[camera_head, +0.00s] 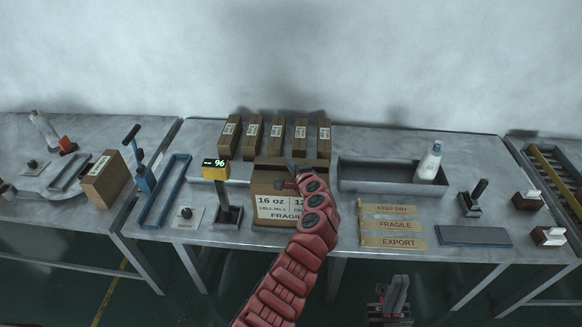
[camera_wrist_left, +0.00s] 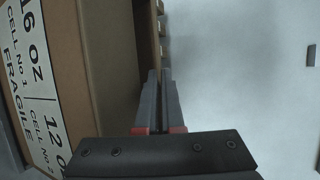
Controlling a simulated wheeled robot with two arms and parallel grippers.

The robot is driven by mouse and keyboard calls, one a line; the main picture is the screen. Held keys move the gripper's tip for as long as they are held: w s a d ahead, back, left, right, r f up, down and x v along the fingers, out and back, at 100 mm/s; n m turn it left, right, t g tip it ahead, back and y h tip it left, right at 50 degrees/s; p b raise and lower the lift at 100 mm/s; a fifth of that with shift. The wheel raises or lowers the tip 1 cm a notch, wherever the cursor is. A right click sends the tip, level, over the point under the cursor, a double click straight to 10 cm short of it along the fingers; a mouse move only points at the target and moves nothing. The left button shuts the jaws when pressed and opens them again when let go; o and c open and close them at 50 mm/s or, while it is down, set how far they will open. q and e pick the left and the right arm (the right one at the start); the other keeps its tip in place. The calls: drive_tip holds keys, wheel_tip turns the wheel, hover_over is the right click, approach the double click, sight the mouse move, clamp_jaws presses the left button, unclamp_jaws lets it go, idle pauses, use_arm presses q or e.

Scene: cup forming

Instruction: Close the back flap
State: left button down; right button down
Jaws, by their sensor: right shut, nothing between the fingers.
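The labelled brown carton (camera_head: 265,187) stands on the middle table, with "16 oz" and "FRAGILE" on its front. Its label side also fills the left of the left wrist view (camera_wrist_left: 85,60). My left gripper (camera_head: 292,178) is over the carton's top; its arm hides part of the front and top. In the left wrist view its fingers (camera_wrist_left: 160,100) lie close together beside a brown cardboard panel (camera_wrist_left: 146,35). They look shut; contact with the panel is unclear. The back flap's exact angle is hard to tell. My right gripper (camera_head: 392,298) is shut and empty, low in front of the table.
Several small brown boxes (camera_head: 276,136) stand in a row behind the carton. A yellow display (camera_head: 215,170) on a stand is close at the left. A grey tray (camera_head: 375,177) with a white bottle (camera_head: 430,163) and label strips (camera_head: 392,226) are to the right.

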use_arm(q)
drive_tip(key=c, duration=1)
unclamp_jaws()
drive_tip(key=shift+s+f, duration=0.1)
drive_tip(key=shift+c, duration=0.2)
